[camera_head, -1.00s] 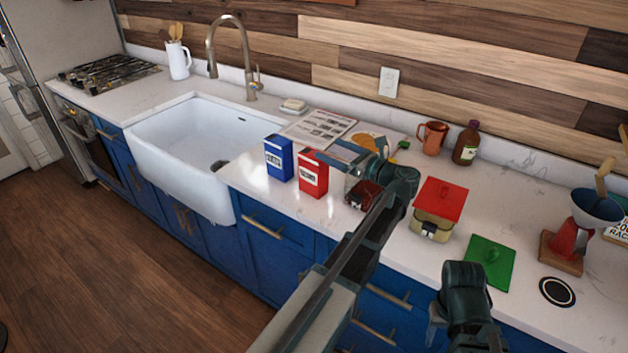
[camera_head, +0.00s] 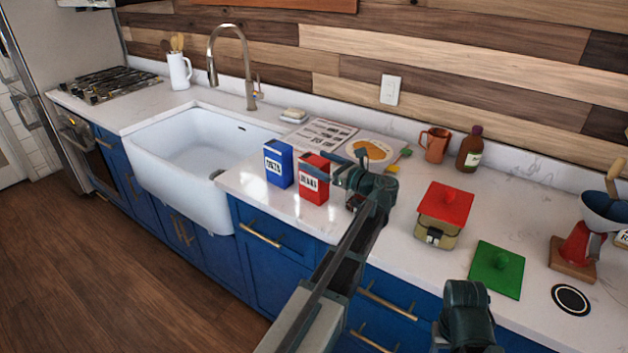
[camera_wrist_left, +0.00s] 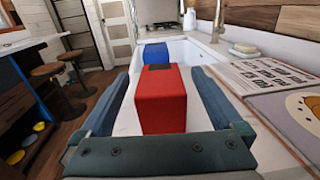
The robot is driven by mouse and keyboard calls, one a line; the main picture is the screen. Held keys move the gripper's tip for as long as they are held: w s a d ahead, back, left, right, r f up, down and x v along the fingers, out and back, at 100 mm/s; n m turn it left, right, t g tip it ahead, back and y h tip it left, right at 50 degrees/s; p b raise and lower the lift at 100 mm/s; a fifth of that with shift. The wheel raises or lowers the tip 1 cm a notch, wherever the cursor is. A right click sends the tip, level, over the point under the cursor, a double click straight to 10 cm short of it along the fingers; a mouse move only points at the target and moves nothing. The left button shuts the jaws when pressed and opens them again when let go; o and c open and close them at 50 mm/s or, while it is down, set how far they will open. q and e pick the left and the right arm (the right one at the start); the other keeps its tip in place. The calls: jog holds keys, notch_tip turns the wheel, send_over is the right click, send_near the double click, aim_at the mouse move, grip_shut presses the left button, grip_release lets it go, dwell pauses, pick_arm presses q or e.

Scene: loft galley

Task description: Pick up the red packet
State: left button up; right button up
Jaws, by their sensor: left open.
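The red packet (camera_head: 313,184) stands upright on the white counter near its front edge, with a white label on its front. In the left wrist view the red packet (camera_wrist_left: 161,98) stands between the two fingers. My left gripper (camera_head: 328,172) is open at the red packet, one finger on each side; it also shows in the left wrist view (camera_wrist_left: 160,100). I cannot tell whether the fingers touch the packet. The blue packet (camera_head: 278,162) stands just left of the red one. Part of my right arm (camera_head: 467,318) shows at the bottom; its jaws cannot be made out.
The white sink (camera_head: 190,165) lies left of the packets. A recipe sheet (camera_head: 322,134) and a board with a round orange picture (camera_head: 370,148) lie behind. A red-lidded canister (camera_head: 443,215), a green lid (camera_head: 497,268), a copper mug (camera_head: 435,145) and a brown bottle (camera_head: 470,150) are to the right.

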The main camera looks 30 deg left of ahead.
pick_arm(q)
jog(key=shift+w+a, duration=0.15)
jog(key=shift+a, duration=0.7)
grip_shut()
